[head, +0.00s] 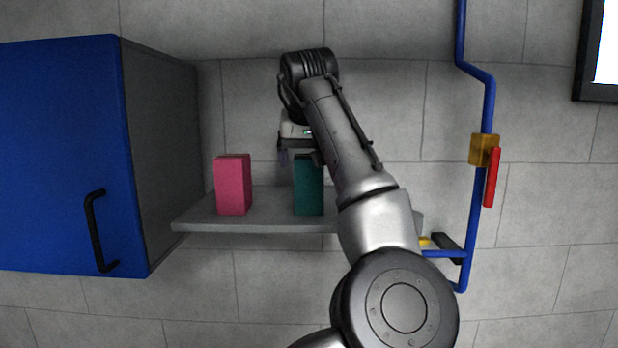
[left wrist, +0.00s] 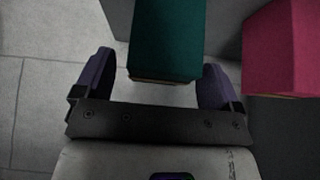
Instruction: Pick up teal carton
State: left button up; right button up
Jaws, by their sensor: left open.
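The teal carton (head: 308,190) stands upright on the grey wall shelf (head: 262,223), its upper part partly behind my left gripper. My left gripper (head: 300,157) is open, just above and in front of the carton's top in the head view. In the left wrist view the teal carton (left wrist: 167,38) shows between the two purple fingers of the left gripper (left wrist: 158,62), with a gap on each side. I cannot tell how deep the fingers reach along it. No contact shows. My right gripper is not in view.
A pink carton (head: 233,184) stands on the shelf left of the teal one; it also shows in the left wrist view (left wrist: 285,48). A blue cabinet (head: 65,160) is at the left. A blue pipe (head: 476,200) with a red-handled valve (head: 491,177) runs at the right.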

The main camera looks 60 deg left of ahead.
pick_arm(q)
jog(key=shift+x, duration=0.95)
jog(key=shift+c, duration=0.3)
jog(key=c, duration=1)
jog(key=shift+r, duration=0.1)
